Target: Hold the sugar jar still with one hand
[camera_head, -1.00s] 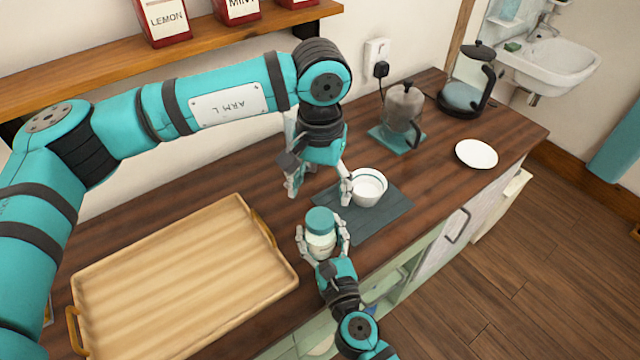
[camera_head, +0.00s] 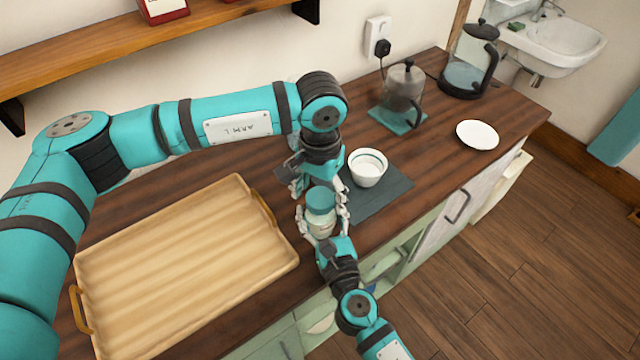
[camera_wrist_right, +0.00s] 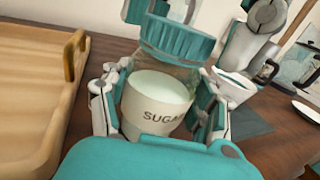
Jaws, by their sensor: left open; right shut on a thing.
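The sugar jar (camera_head: 320,212) is a clear jar with a teal lid. In the right wrist view it stands upright with a white "SUGAR" label (camera_wrist_right: 160,112), the last letter partly hidden. My right gripper (camera_head: 322,226) is shut on the jar's body, one finger on each side, from the front edge of the counter. My left gripper (camera_head: 318,192) is open and points down just above and behind the teal lid. Its fingers come down close around the lid, but I cannot tell whether they touch it.
A white bowl (camera_head: 367,168) stands on a dark mat (camera_head: 392,196) right of the jar. A wooden tray (camera_head: 180,270) lies left. A glass press (camera_head: 403,88), a kettle (camera_head: 470,65) and a white plate (camera_head: 477,134) stand farther right on the counter.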

